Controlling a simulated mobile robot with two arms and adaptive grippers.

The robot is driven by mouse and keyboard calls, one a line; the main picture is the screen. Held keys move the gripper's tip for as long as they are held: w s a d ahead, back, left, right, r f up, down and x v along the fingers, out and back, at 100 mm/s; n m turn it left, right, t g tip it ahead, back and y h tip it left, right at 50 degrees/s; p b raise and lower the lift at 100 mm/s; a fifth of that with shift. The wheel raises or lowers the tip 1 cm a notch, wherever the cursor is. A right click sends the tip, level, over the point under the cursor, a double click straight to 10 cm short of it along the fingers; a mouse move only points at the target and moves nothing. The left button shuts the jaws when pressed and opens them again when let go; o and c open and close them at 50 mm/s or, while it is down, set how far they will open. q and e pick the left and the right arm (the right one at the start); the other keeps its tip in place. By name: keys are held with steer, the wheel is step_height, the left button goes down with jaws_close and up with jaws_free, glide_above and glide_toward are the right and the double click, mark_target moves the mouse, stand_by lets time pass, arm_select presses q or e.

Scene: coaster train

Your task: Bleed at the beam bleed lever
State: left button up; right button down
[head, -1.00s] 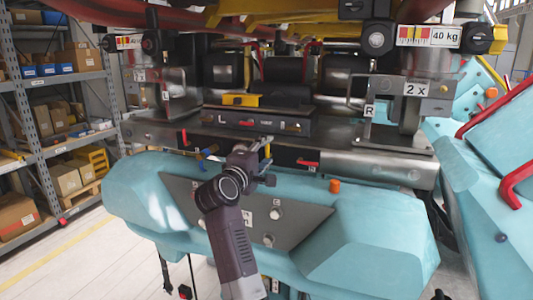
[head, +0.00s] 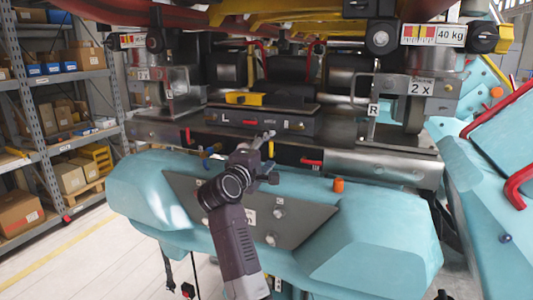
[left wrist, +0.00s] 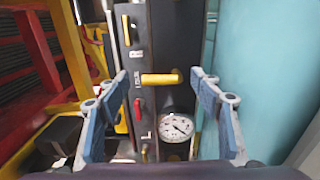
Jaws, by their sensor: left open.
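My left gripper (head: 266,157) is open in front of the dark panel above the turquoise beam (head: 390,225). In the left wrist view, a yellow lever (left wrist: 162,78) crosses the space between the open fingers (left wrist: 158,90), with nothing gripped. A red lever (left wrist: 137,108) and a round gauge (left wrist: 177,126) sit below it, and a brass lever (left wrist: 126,30) sits above. In the head view, a red lever (head: 312,162) shows right of the gripper. I cannot read which lever is the beam bleed lever. My right gripper is not in view.
A black box (head: 262,120) marked L sits on the metal frame behind the gripper. An orange knob (head: 338,185) stands on the beam. Shelves with boxes (head: 75,85) stand at the left. Yellow and red framework (left wrist: 40,60) is left of the fingers in the wrist view.

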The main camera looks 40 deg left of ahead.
arm_select(q)
steer(key=v, duration=1.2)
steer(key=shift+f, duration=0.1)
